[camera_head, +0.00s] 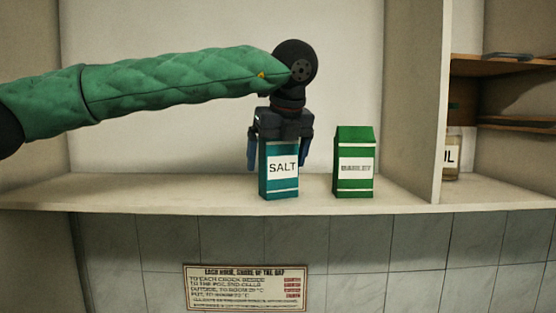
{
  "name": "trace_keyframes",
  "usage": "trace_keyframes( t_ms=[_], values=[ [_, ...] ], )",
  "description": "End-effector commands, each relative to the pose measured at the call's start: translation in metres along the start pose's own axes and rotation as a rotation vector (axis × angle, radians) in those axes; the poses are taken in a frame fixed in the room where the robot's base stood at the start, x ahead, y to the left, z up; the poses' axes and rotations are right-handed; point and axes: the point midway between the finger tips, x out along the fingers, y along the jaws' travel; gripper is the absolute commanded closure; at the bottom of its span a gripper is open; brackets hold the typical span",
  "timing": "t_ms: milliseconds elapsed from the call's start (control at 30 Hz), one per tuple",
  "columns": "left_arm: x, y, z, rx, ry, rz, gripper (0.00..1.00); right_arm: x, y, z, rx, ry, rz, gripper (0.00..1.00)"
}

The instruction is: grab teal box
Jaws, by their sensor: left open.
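The teal box (279,184), with a white label reading SALT, stands upright on the pale shelf (130,192). My left gripper (281,158) points down directly over it, at the end of my green-sleeved arm. Its blue fingers show to the left and right of the box's upper part, and the jaws are open. The box's top is hidden by the gripper. I cannot tell whether a finger touches the box. My right gripper is not in view.
A green box (353,184) with a white label stands upright just right of the teal box, with a gap between. Further right are an upright divider (411,110), wooden shelves (510,66) and a partly hidden labelled jar (452,158). The shelf left is clear. A sign (246,288) hangs below.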

Motion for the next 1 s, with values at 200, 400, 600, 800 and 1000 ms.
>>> trace_keyframes(
  t_ms=[200, 400, 600, 800, 1000],
  values=[
    [0.0029, -0.0002, -0.0005, 0.000, 0.000, -0.001, 0.06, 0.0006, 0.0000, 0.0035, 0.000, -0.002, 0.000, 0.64],
    [0.0027, -0.0002, -0.0005, 0.000, 0.000, -0.001, 0.28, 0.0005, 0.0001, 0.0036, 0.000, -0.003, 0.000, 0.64],
    [0.0025, -0.0002, -0.0005, 0.000, 0.000, -0.001, 0.66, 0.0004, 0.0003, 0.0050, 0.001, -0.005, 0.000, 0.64],
    [0.0019, -0.0003, -0.0003, 0.000, 0.000, -0.001, 0.66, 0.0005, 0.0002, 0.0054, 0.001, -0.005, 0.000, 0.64],
    [-0.0054, -0.0008, 0.0025, -0.001, -0.001, -0.002, 0.66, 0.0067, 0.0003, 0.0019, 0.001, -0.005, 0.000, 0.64]
  ],
)
